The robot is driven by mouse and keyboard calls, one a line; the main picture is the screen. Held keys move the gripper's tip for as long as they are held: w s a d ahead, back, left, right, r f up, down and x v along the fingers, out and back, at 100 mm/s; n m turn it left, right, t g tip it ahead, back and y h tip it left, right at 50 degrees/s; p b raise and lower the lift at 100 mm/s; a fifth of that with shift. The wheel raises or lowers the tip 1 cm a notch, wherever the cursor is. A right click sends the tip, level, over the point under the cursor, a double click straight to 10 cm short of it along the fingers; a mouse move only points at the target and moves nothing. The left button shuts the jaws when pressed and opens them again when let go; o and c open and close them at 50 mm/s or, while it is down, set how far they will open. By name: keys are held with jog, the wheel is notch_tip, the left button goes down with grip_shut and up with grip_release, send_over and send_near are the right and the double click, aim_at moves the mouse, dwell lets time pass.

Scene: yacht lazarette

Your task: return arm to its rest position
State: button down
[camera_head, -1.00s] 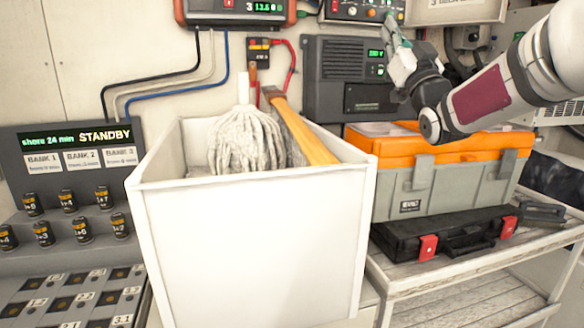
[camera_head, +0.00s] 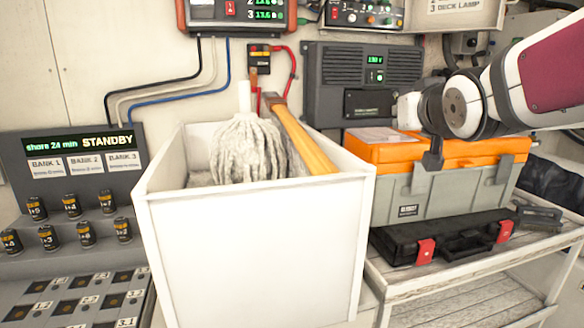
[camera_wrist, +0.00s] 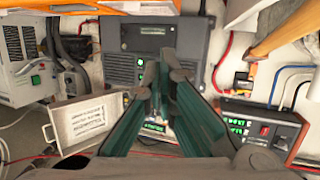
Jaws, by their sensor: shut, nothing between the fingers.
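My arm (camera_head: 465,105) reaches in from the right in the head view, above the orange and grey toolbox (camera_head: 400,190). The wrist picture looks upside down compared with the head view.
A white bin (camera_head: 250,250) with a mop (camera_head: 247,150) and a wooden handle (camera_head: 305,140) stands left of the toolbox. A battery panel (camera_head: 82,155) is at the left.

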jog(key=s+f+g, duration=0.3)
jog(key=s+f, duration=0.3)
jog(key=s, duration=0.4)
jog(key=s+f+g+p, duration=0.1)
jog(key=s+f+g, duration=0.3)
jog(key=s, duration=0.7)
jog(key=s+a+f+g, duration=0.1)
jog(key=s+f+g, duration=0.3)
jog(key=s+f, duration=0.3)
jog(key=s, duration=0.4)
jog(key=shift+f+y+p, duration=0.3)
jog(key=shift+f+y, duration=0.1)
